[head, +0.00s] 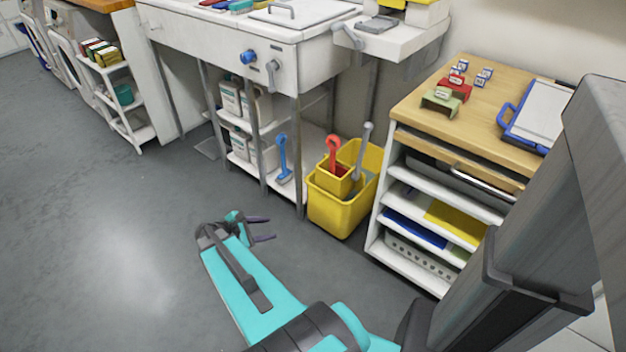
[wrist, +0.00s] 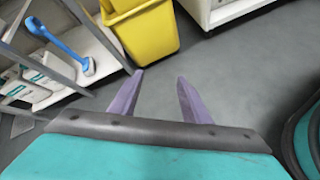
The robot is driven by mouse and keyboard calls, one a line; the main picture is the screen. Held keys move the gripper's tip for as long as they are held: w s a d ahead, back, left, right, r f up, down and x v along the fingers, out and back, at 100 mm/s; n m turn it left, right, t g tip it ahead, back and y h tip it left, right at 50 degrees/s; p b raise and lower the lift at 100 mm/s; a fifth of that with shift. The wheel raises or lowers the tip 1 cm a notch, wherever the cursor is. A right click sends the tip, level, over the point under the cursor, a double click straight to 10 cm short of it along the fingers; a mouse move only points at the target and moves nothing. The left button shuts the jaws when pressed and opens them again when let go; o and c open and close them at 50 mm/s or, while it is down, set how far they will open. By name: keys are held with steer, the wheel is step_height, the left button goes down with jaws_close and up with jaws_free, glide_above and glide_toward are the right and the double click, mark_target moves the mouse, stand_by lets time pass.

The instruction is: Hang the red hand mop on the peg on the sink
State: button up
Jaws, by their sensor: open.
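The red hand mop (head: 333,150) stands upright, handle end up, in the yellow bucket (head: 340,212); its lower part is hidden inside. The white sink unit (head: 200,38) stands behind and to the left. On its front are a blue round fitting (head: 249,57) and a grey lever-like piece (head: 273,74); I cannot tell which is the peg. My gripper (head: 272,228) is open and empty, low over the floor, in front and to the left of the bucket. In the wrist view, my gripper (wrist: 160,76) points toward bare floor, with the yellow bucket (wrist: 150,35) just beyond.
A grey-handled tool (head: 362,150) also stands in the bucket. A blue brush (head: 283,160) stands on the lower shelf under the sink, near white bottles (head: 232,98). A wooden-topped shelf cart (head: 400,225) is close to the bucket's right. The floor at left is clear.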

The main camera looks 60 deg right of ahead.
steer(key=s+d+r+n+g+h+b, duration=0.15)
steer(key=d+b, duration=0.25)
steer(key=d, duration=0.4)
steer(key=s+d+r+n+h+b, duration=0.2)
steer(key=d+r+h+b, duration=0.1)
steer(key=d, duration=0.5)
steer(key=n+g+h+b, duration=0.2)
steer(key=b, duration=0.2)
glide_toward(332, 166)
step_height(332, 166, up, 3)
steer(key=shift+w+d+r, duration=0.1)
steer(key=shift+d, duration=0.5)
steer(key=b+x, duration=0.4)
steer(key=x, duration=0.9)
steer(key=shift+d+b, duration=0.3)
steer(key=shift+d, duration=0.15)
jaws_close()
